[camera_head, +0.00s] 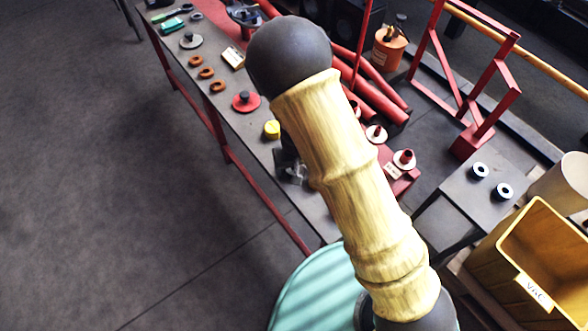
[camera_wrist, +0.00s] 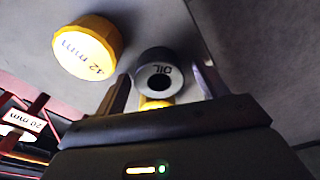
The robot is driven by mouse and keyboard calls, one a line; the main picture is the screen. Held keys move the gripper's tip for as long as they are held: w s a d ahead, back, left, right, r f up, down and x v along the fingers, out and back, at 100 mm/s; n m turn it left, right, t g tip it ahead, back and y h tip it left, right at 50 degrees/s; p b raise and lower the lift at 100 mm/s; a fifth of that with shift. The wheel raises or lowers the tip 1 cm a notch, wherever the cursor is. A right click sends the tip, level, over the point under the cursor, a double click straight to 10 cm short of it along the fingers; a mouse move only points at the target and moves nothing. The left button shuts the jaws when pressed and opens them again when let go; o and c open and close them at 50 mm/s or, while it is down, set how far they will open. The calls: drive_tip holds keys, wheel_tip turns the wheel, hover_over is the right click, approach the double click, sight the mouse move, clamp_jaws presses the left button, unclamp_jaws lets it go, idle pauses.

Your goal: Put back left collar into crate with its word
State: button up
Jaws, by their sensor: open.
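In the wrist view, a dark grey ring-shaped collar (camera_wrist: 146,64) with a round hole and a marking that looks like "OIL" stands ahead of my gripper (camera_wrist: 163,75). My gripper is open, one finger to each side of the collar in the picture; I cannot tell how deep they reach. In the head view my gripper (camera_head: 289,168) is over the long bench, mostly hidden by my arm. A yellow crate (camera_head: 484,268) stands at the lower right with a white word label (camera_head: 535,291) that I cannot read surely. Two dark collars with pale tops (camera_head: 479,170) (camera_head: 504,191) stand on a small table.
A yellow cap marked in mm (camera_wrist: 87,48) is beside the collar; a yellow cap also shows in the head view (camera_head: 272,129). The long bench (camera_head: 160,45) carries a red disc (camera_head: 245,101) and brown rings (camera_head: 206,73). Red pipes (camera_head: 378,101) lie behind. The left floor is clear.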

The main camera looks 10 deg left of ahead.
drive_tip(key=shift+s+d, duration=0.1)
drive_tip(key=shift+c, duration=0.4)
drive_tip(key=c, duration=1.4)
drive_tip(key=shift+r, duration=0.1)
drive_tip(key=shift+c, duration=0.2)
drive_tip(key=shift+r, duration=0.1)
wheel_tip(320, 180, up, 10)
drive_tip(key=p, duration=0.4)
